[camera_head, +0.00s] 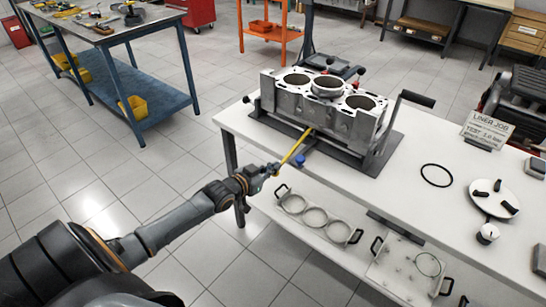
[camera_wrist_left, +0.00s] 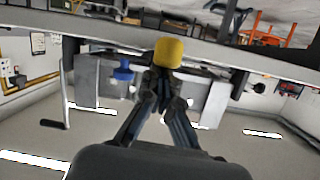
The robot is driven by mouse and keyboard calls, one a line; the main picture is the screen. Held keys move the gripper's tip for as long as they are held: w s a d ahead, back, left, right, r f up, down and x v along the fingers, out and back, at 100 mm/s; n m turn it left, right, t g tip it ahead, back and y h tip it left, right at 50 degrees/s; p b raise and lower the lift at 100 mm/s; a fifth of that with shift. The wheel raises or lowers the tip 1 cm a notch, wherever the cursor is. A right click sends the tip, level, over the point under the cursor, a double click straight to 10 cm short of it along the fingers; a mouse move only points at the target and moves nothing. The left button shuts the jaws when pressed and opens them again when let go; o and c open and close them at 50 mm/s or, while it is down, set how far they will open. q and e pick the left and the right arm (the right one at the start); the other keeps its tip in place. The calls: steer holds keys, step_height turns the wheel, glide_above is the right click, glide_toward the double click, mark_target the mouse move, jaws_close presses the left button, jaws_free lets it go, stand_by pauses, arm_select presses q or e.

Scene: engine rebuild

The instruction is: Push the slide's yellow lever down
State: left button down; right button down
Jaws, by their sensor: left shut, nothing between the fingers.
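The yellow lever (camera_head: 295,147) sticks out toward me from under the grey engine block (camera_head: 330,108) on the white table (camera_head: 400,187). It slants down to the lower left in the head view. My left gripper (camera_head: 274,169) is at its lower, outer end, with the arm reaching from the lower left. In the left wrist view the lever's yellow end (camera_wrist_left: 169,52) is just beyond the fingertips (camera_wrist_left: 167,76) of my shut gripper. I cannot tell whether they touch. Nothing shows between the fingers. My right gripper is out of view.
A blue knob (camera_head: 300,160) sits close beside the lever. A black crank handle (camera_head: 416,99) rises right of the block. A black ring (camera_head: 436,175) and a white disc (camera_head: 494,199) lie on the right. A lower shelf holds a clear tray (camera_head: 312,222) of rings.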

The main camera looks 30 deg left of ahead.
arm_select(q)
steer(key=shift+s+d+f+g, duration=0.1)
steer(key=shift+s+f+g, duration=0.1)
steer(key=shift+f, duration=0.25)
steer(key=shift+s+f+g, duration=0.1)
steer(key=shift+s+f, duration=0.05)
steer(key=shift+f, duration=0.3)
steer(key=shift+r, duration=0.1)
steer(key=r+p, duration=0.1)
steer(key=w+r+p, duration=0.1)
steer(key=r+p, duration=0.1)
steer(key=w+r+p, duration=0.1)
steer(key=r, duration=0.1)
steer(key=shift+d+r, duration=0.15)
steer(key=shift+r, duration=0.05)
steer(key=s+a+b, duration=0.1)
steer(key=s, duration=0.9)
steer(key=shift+f, duration=0.1)
